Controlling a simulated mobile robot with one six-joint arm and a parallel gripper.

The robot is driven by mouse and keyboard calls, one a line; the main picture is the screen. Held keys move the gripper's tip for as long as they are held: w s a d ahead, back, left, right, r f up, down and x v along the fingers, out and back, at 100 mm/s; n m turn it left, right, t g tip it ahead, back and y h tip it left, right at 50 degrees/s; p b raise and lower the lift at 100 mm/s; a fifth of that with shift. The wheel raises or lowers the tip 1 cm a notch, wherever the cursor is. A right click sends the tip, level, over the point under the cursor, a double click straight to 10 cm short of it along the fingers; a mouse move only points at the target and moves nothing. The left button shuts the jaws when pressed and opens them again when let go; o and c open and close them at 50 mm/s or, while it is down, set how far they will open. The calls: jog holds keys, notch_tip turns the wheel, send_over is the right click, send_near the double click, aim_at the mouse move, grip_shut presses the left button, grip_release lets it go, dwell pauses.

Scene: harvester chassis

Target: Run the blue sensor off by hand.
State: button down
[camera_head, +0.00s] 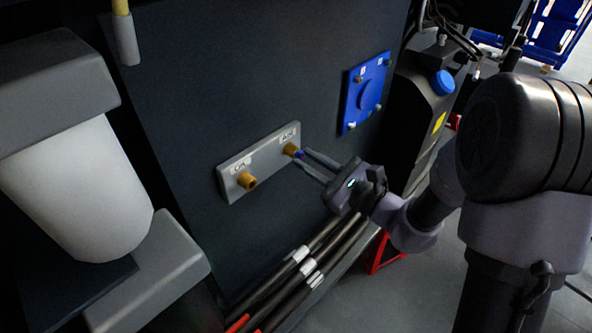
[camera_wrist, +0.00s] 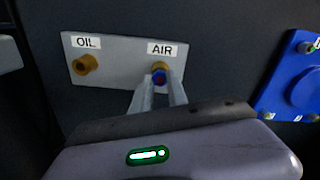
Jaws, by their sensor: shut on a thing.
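The blue sensor (camera_wrist: 159,77) sits at the brass port (camera_wrist: 163,67) under the AIR label in the wrist view. My gripper (camera_head: 303,160) reaches in from the right and is shut on the sensor. In the wrist view its two fingers (camera_wrist: 159,84) close around it from below. I cannot tell how far the sensor is seated in the port, as the fingers partly hide it.
The grey plate (camera_head: 262,158) also carries a brass OIL port (camera_head: 247,181), with nothing in it. A blue plate (camera_head: 366,92) with corner bolts is up and right. Several dark hoses (camera_head: 310,270) run below. A white canister (camera_head: 80,185) stands at the left.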

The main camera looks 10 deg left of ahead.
jog(key=n, duration=0.2)
jog(key=n+b, duration=0.1)
jog(key=shift+f+n+b, duration=0.2)
jog(key=shift+n+b, duration=0.1)
jog(key=shift+n, duration=0.1)
jog(key=n, duration=0.4)
jog(key=shift+r+n, duration=0.15)
jog(key=shift+n, duration=0.25)
jog(key=c, duration=1.2)
grip_release()
jog(key=shift+s+d, duration=0.1)
jog(key=shift+c, duration=1.3)
